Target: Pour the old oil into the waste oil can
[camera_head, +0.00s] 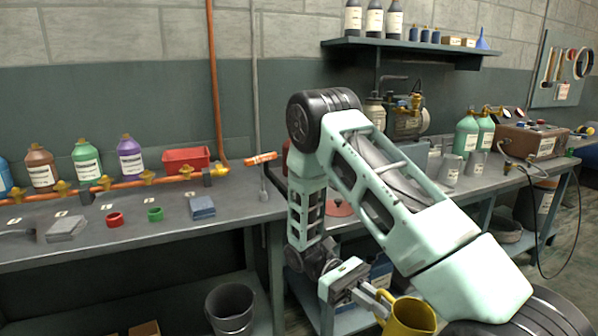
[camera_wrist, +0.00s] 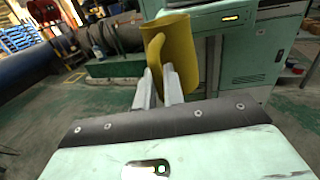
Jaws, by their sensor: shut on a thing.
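A yellow jug (camera_head: 411,316) is at the bottom of the head view, to the right of my gripper (camera_head: 382,304). It also shows in the wrist view (camera_wrist: 174,55), beyond the fingertips. My gripper, also in the wrist view (camera_wrist: 160,82), is shut on the jug. The jug is held in the air in front of the bench and looks slightly tilted in the wrist view. Its contents are hidden. I cannot pick out a waste oil can for sure. My arm hides part of the bench and the shelf below it.
The workbench (camera_head: 120,232) carries several bottles, an orange pipe with brass valves (camera_head: 100,188), a red bin (camera_head: 186,160) and coloured rings. A dark bucket (camera_head: 230,308) stands below. A vacuum pump (camera_head: 408,122) and green cylinders (camera_head: 467,133) stand at the right.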

